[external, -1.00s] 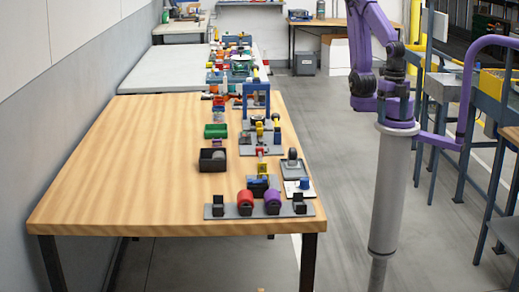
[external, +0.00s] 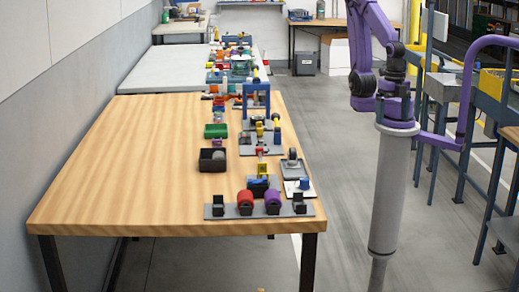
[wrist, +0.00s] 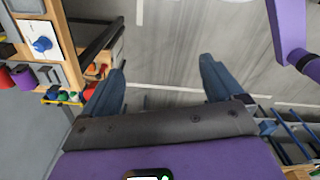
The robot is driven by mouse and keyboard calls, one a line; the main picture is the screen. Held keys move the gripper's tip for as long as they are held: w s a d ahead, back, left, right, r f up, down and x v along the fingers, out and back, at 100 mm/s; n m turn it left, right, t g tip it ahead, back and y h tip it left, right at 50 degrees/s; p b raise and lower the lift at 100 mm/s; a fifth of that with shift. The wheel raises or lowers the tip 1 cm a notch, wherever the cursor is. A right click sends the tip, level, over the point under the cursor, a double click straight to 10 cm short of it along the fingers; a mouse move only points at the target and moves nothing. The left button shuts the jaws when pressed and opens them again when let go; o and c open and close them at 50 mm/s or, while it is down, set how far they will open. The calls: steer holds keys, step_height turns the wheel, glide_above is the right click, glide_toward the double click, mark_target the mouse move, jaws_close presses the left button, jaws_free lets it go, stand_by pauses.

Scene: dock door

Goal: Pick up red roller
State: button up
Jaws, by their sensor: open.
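The red roller (external: 245,199) lies on a grey plate (external: 231,211) at the near right end of the wooden table, between a black bracket and the purple roller (external: 272,199). In the wrist view the red roller (wrist: 4,79) is cut by the left edge, with the purple roller (wrist: 25,77) beside it. My gripper (wrist: 162,78) is open and empty, with its two blue-grey fingers wide apart over the floor, away from the table. In the external view I cannot make out the gripper clearly.
A white plate with a blue knob (external: 305,184), a black bin (external: 213,159) and a green bin (external: 215,130) stand on the wooden table (external: 130,170). A blue frame (external: 257,91) rises farther back. The table's left side is clear.

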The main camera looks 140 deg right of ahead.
steer(key=w+a+f+m+y, duration=0.2)
steer(key=w+a+m+y, duration=0.25)
steer(key=w+a, duration=0.5)
steer(key=w+a+f+m+t, duration=0.25)
steer(key=w+m+t, duration=0.4)
steer(key=w, duration=0.75)
steer(key=m+t+h, duration=0.2)
steer(key=m+h, duration=0.9)
steer(key=h, duration=0.3)
glide_toward(246, 194)
steer(key=shift+y, duration=0.25)
steer(key=x, duration=0.7)
steer(key=shift+w+d+f, duration=0.1)
steer(key=shift+w+d, duration=0.1)
steer(key=shift+d, duration=0.2)
steer(key=c, duration=1.3)
